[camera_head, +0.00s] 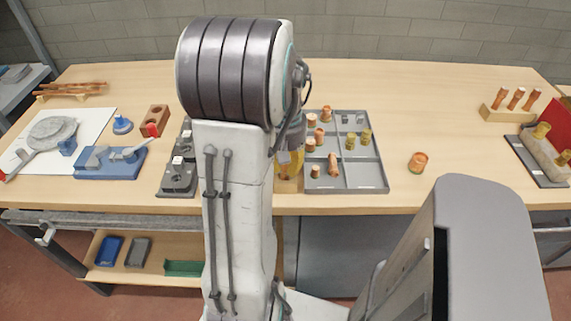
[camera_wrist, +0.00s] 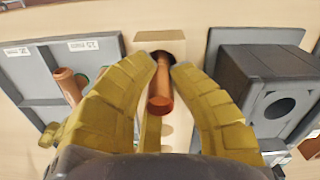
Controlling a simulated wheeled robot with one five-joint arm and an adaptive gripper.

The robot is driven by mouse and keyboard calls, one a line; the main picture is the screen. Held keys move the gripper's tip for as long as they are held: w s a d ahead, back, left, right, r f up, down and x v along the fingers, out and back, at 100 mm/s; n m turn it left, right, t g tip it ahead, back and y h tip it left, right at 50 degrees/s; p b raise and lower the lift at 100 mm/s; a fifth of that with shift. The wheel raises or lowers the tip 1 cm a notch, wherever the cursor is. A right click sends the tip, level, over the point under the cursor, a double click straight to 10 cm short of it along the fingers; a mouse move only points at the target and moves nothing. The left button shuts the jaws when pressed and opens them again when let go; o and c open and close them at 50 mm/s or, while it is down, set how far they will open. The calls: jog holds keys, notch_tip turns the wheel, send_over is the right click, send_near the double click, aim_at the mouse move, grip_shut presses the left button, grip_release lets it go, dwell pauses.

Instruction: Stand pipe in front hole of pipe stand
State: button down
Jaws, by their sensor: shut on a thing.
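My gripper (camera_wrist: 162,68) is shut on a copper-coloured pipe (camera_wrist: 160,92), its yellow fingers on either side of the pipe in the wrist view. The pipe stands roughly along the camera's line of sight, its near end toward the camera. A pale wooden block, seemingly the pipe stand (camera_wrist: 147,46), lies beyond the pipe, with a dark opening around the pipe's far end. I cannot tell whether the pipe is in the hole or over it. In the head view, my arm hides the stand and pipe, and only a bit of yellow gripper (camera_head: 290,163) shows.
A grey divided tray (camera_head: 350,180) with copper and brass fittings stands right of my arm. Dark fixtures (camera_head: 178,178) stand to its left. A wooden rack (camera_head: 505,115) with three copper pipes is at the far right. A lone copper fitting (camera_head: 418,162) stands on clear table.

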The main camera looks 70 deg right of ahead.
jog(key=c, duration=1.2)
grip_release()
jog(key=shift+o, duration=0.2)
jog(key=shift+r, duration=0.1)
